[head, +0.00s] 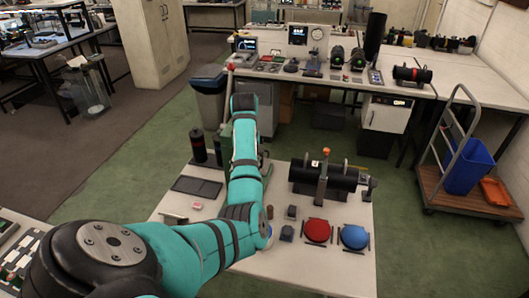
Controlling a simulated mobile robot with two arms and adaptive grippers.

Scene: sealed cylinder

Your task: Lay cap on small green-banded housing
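My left arm comes in from the lower left, bends over the table and reaches up the picture; no fingers of its gripper can be made out. My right gripper is not in view. No small housing with a green band can be clearly told on the near table. Two dark housings with green parts, one on the left (337,57) and one on the right (358,60), stand on the far bench. A red round disc (318,231) and a blue round disc (353,237) lie on the near table; I cannot tell whether either is the cap.
The near white table (300,274) holds a black horizontal cylinder (340,178) in a stand, a dark tray (197,186) and several small dark blocks (286,232). A trolley with a blue bin (467,166) stands right. Green floor is clear between.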

